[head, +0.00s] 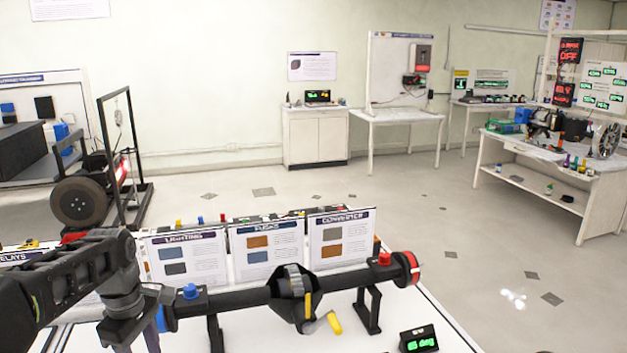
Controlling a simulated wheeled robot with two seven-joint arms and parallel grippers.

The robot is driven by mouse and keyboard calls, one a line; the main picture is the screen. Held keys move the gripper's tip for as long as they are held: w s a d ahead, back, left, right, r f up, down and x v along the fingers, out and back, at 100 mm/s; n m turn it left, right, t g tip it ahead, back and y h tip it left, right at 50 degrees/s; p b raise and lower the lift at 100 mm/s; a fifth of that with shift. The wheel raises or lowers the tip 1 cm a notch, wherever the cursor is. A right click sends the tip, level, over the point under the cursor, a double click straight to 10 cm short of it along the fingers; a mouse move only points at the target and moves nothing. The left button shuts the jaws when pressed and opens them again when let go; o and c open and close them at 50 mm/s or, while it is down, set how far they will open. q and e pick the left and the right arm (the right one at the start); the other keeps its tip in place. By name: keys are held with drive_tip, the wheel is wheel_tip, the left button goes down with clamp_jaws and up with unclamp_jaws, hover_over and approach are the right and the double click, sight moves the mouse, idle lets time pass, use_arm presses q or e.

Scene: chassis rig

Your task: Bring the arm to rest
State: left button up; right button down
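My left arm (75,272) comes in from the left, bends at a joint and points down beside the left end of a black axle rig. My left gripper (135,335) is at the bottom left, partly cut off by the frame edge; its fingers are too dark to tell open from shut. The axle rig (240,299) is a horizontal black tube on stands, with a round housing in its middle. It has a blue knob (190,291), a red knob (384,259) and a yellow-tipped lever (334,323). My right arm and gripper are not in view.
Upright cards, including a lighting card (187,256), a fuses card (266,250) and a converter card (341,240), stand behind the rig. A small green-digit display (418,340) sits at front right. Open floor lies beyond the table; a workbench (560,160) stands at far right.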

use_arm(q)
drive_tip(key=s+d+f+m+h, duration=0.1)
drive_tip(key=d+f+m, duration=0.3)
drive_tip(key=f, duration=0.5)
drive_tip(key=s+d+f+m, duration=0.1)
drive_tip(key=s+d+f, duration=0.1)
drive_tip(key=d+f, duration=0.55)
drive_tip(key=s+d+f+m+h, duration=0.1)
drive_tip(key=d+f+m, duration=0.25)
drive_tip(key=f, duration=0.65)
drive_tip(key=s+d+f+m, duration=0.2)
drive_tip(key=s+d+f, duration=0.1)
drive_tip(key=s, duration=0.3)
drive_tip(key=s+d+f+m+h, duration=0.1)
drive_tip(key=s+d+f+m, duration=0.1)
drive_tip(key=s+d+f, duration=0.2)
drive_tip(key=s+d+f+m+h, duration=0.1)
drive_tip(key=s+d+f, duration=0.3)
drive_tip(key=s, duration=0.5)
drive_tip(key=shift+d+f+m+t, duration=0.2)
drive_tip(key=shift+d+m+t, duration=0.1)
drive_tip(key=shift+d+m, duration=0.35)
